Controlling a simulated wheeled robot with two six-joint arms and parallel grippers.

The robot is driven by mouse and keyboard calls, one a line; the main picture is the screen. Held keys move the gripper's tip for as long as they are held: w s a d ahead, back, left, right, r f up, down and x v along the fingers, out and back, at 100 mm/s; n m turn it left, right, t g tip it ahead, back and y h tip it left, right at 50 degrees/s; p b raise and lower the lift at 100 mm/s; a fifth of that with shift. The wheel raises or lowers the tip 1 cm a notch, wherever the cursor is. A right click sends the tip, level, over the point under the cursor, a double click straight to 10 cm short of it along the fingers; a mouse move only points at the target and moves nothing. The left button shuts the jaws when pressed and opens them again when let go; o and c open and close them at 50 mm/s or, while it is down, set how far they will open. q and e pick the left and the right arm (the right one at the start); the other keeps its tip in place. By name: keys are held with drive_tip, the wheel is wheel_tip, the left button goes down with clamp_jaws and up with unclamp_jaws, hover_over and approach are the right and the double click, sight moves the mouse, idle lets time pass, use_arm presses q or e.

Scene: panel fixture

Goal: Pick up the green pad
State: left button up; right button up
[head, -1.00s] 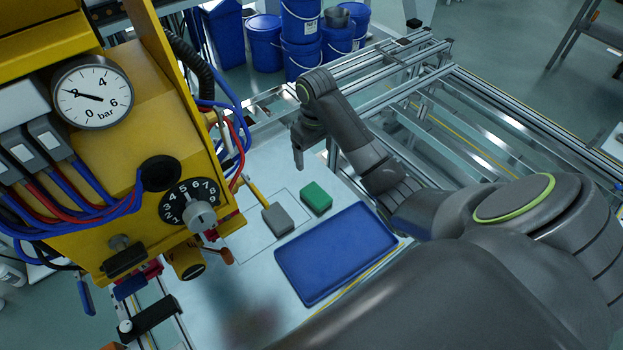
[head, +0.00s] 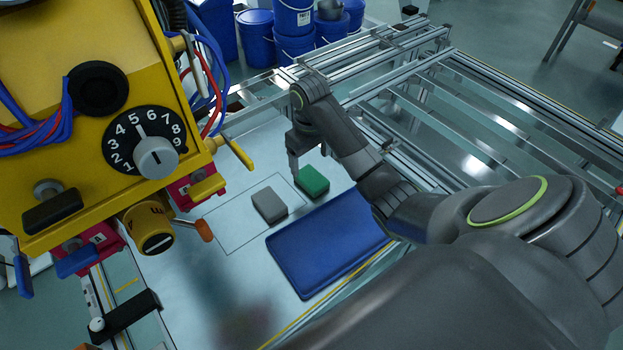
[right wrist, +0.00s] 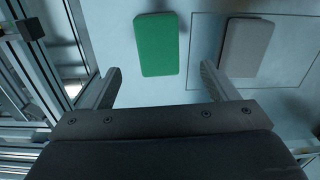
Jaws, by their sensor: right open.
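The green pad (head: 312,181) lies flat on the pale table plate, just behind the blue tray. It also shows in the right wrist view (right wrist: 157,45), ahead of the fingertips and roughly between their lines. My right gripper (head: 297,160) hangs at the pad's back left in the head view, apart from it. In the right wrist view the two fingers (right wrist: 160,72) are spread wide with nothing between them. My left gripper is not in view.
The blue tray (head: 330,240) lies in front of the pads. A yellow panel (head: 80,110) with a dial (head: 145,140), knobs and hoses stands at the left. Aluminium rails (head: 400,75) run behind the right arm. Blue buckets (head: 294,18) stand at the back.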

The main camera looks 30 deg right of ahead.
sight(311, 177)
drive_tip(key=shift+f+b, duration=0.85)
drive_tip(key=shift+f, duration=0.45)
wheel_tip(311, 177, down, 3)
drive_tip(key=b, duration=0.2)
drive_tip(key=shift+s+d+r+b, duration=0.15)
drive_tip(key=shift+r+b, duration=0.05)
drive_tip(key=shift+b, duration=0.1)
drive_tip(key=shift+f, duration=0.95)
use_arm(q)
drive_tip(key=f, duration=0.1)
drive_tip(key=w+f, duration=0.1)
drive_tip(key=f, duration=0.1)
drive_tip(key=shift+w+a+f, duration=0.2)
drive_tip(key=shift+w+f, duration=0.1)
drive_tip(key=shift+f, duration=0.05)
use_arm(e)
drive_tip(key=shift+c, duration=0.4)
drive_tip(key=c, duration=1)
